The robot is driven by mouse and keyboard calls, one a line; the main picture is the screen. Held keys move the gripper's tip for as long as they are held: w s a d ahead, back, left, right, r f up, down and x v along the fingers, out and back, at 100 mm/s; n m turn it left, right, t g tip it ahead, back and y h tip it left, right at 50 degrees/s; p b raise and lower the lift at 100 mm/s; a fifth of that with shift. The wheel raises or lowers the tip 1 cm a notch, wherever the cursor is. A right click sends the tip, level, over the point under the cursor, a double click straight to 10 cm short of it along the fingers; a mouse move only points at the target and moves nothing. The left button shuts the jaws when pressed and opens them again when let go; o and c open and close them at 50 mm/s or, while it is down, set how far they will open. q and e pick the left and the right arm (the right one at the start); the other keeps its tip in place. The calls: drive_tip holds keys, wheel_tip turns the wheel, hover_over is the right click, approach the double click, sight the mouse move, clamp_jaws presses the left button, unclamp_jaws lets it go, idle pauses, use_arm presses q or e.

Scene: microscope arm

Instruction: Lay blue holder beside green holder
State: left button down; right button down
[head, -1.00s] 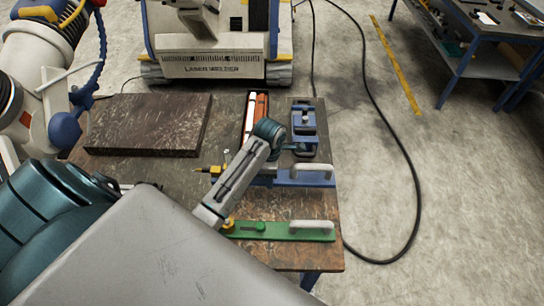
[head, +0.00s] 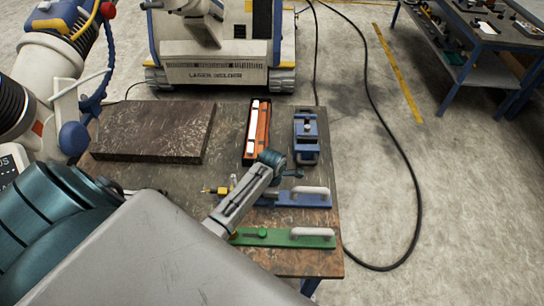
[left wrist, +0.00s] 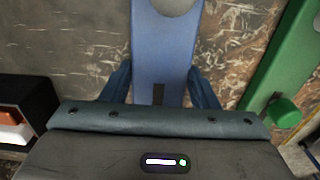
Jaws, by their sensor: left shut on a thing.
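The blue holder (head: 302,201), a flat bar with a pale handle at its right end, is over the right front of the worktable. The green holder (head: 285,238), with a similar pale handle and a green knob, lies nearer, roughly parallel, with a strip of bare table between them. In the left wrist view, my left gripper (left wrist: 160,88) is shut on the blue holder (left wrist: 165,48), one finger on each side. The green holder (left wrist: 288,58) is to its right there. I cannot tell whether the blue holder touches the table.
The worktable (head: 150,178) also bears a dark slab (head: 155,130), an orange tray (head: 262,140) with white pieces and a blue vise (head: 306,138). A laser welder (head: 215,74) stands behind. A black cable (head: 407,165) lies on the floor at right.

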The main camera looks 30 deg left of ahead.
use_arm(q)
drive_tip(key=c, duration=0.6)
unclamp_jaws()
drive_tip(key=shift+o, duration=0.4)
use_arm(e)
drive_tip(key=shift+s+d, duration=0.1)
drive_tip(key=shift+d, duration=0.25)
drive_tip(key=shift+d, duration=0.1)
use_arm(q)
drive_tip(key=shift+r, duration=0.1)
drive_tip(key=shift+r, duration=0.25)
wheel_tip(320, 180, up, 11)
drive_tip(key=b, duration=0.2)
drive_tip(key=shift+r, duration=0.2)
use_arm(e)
drive_tip(key=shift+a+f, duration=0.15)
drive_tip(key=shift+f, duration=0.5)
drive_tip(key=shift+a+f, duration=0.15)
drive_tip(key=shift+f, duration=0.5)
